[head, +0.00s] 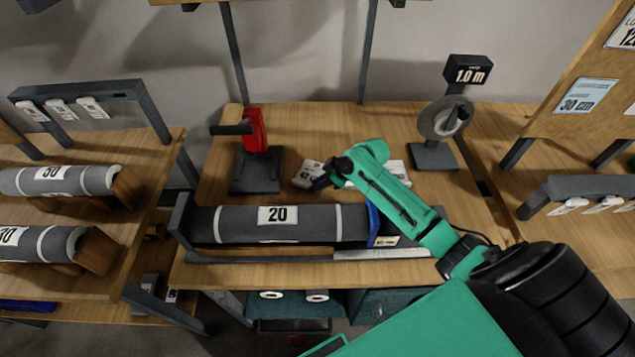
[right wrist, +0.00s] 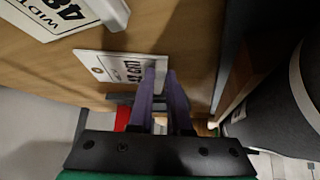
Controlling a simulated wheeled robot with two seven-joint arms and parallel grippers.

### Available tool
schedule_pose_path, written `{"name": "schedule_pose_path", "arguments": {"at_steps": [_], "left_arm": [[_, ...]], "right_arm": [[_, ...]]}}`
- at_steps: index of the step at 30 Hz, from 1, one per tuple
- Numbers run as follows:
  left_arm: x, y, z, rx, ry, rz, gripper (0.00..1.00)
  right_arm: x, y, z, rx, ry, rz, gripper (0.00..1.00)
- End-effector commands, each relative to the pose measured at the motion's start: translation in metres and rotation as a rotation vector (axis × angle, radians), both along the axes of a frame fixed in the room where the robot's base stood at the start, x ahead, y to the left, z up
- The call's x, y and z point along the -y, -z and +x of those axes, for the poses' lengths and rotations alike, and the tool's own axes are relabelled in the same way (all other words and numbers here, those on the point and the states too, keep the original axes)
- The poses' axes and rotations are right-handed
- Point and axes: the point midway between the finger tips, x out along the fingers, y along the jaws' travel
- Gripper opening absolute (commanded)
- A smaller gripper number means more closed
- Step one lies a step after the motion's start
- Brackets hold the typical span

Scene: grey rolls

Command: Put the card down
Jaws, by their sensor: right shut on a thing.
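My right gripper (head: 322,181) is low over the back middle of the central bench, behind the grey roll marked 20. In the right wrist view its two purple fingers (right wrist: 163,88) are shut on the edge of a white printed card (right wrist: 112,67). The card looks close to the wood; I cannot tell whether it touches. In the head view a white card (head: 306,172) shows beside the fingertips. Another white card (head: 397,172) lies right of the gripper, partly behind my arm. A card with large print (right wrist: 55,12) shows in the wrist view's top left corner. My left gripper is not in view.
The roll (head: 240,223) lies in a cradle in front, with a blue piece (head: 374,222) at its right end. A red device (head: 255,130) stands left, and a tape stand (head: 434,153) marked 1.0 m stands right. Bare wood (head: 310,130) lies behind the cards.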

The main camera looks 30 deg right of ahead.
Motion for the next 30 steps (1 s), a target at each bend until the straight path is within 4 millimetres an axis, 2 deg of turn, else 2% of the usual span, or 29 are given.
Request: {"name": "schedule_pose_path", "arguments": {"at_steps": [5,6,7,8,20,23,30], "left_arm": [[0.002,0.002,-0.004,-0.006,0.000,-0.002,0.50],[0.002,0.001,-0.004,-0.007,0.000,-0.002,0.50],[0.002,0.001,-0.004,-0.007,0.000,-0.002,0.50],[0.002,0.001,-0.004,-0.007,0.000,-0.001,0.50],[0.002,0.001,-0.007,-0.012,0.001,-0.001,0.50],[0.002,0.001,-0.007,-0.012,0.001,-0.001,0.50],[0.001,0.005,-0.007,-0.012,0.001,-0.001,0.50]], "right_arm": [[0.000,0.001,0.000,0.000,0.000,0.000,0.00],[0.000,0.000,0.000,0.000,0.000,0.000,0.32],[0.000,0.000,0.000,0.000,0.000,0.000,0.43],[0.000,0.000,0.000,0.000,0.000,0.000,0.46],[0.003,-0.006,-0.003,-0.001,0.001,-0.001,0.46],[0.010,-0.018,-0.010,0.001,0.000,-0.002,0.46],[0.035,-0.067,-0.039,0.000,0.000,-0.005,0.46]]}}
